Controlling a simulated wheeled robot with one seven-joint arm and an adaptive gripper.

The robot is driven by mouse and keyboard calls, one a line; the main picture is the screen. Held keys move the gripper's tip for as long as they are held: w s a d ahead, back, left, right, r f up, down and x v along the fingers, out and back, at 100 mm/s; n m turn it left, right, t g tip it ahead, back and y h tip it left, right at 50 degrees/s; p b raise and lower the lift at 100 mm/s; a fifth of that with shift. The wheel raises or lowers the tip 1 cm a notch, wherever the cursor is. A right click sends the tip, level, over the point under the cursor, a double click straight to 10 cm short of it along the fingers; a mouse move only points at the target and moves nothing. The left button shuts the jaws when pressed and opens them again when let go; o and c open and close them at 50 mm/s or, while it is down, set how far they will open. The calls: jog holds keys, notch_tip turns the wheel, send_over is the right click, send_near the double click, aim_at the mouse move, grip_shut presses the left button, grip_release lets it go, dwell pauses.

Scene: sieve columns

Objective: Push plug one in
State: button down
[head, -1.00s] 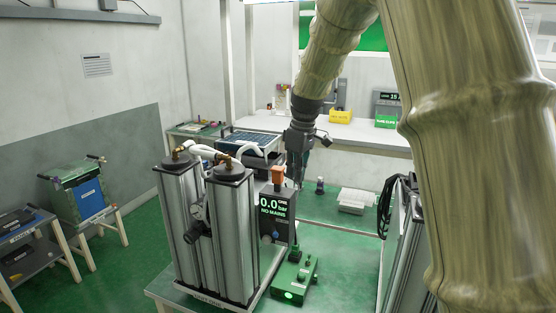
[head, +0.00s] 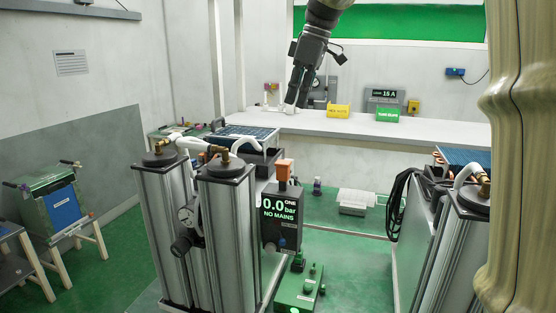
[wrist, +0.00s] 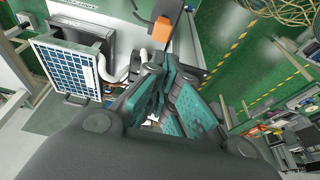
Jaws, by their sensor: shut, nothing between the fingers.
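An orange piece, likely that plug, shows in the wrist view (wrist: 243,27), beyond the fingertips. My gripper (head: 292,103) is raised well above the plug in the head view, pointing down and apart from it. Its teal fingers (wrist: 165,108) are together with nothing held.
Twin metal columns (head: 190,235) with white hoses stand left of the unit. A green box (head: 298,288) with knobs lies at its foot. Another column unit (head: 465,235) stands at the right.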

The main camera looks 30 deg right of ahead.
jog(key=w+f, duration=0.2)
jog(key=p, duration=0.5)
send_near(280, 161)
jog(key=x, duration=0.5)
jog(key=shift+w, duration=0.35)
jog(key=shift+f, duration=0.7)
